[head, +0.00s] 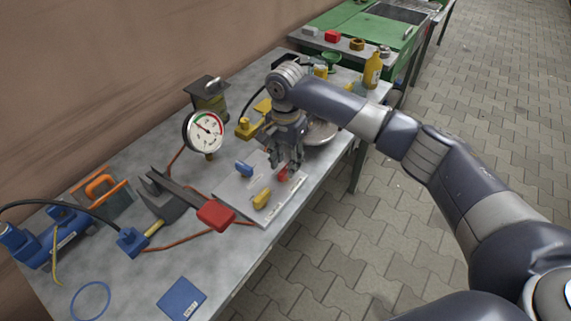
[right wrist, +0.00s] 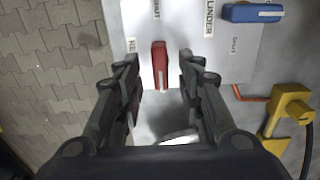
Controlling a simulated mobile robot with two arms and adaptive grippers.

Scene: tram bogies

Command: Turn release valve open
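A light grey valve plate (head: 237,200) lies on the metal workbench. It carries a red handle (head: 283,174), a blue handle (head: 244,169) and a yellow handle (head: 262,198). In the right wrist view the red handle (right wrist: 159,64) stands beside a partly hidden label starting "RE"; the blue handle (right wrist: 252,13) is at the upper right. My right gripper (head: 287,163) points down over the red handle. Its fingers are apart, one on each side of the handle, with visible gaps, so it is open and empty. My left gripper is not in view.
A pressure gauge (head: 205,132) stands left of the plate. A red-ended lever (head: 215,214) reaches toward the bench's front. A metal bowl (head: 320,131) is right behind my right gripper. A yellow fitting (right wrist: 290,104) with a black hose is near the plate.

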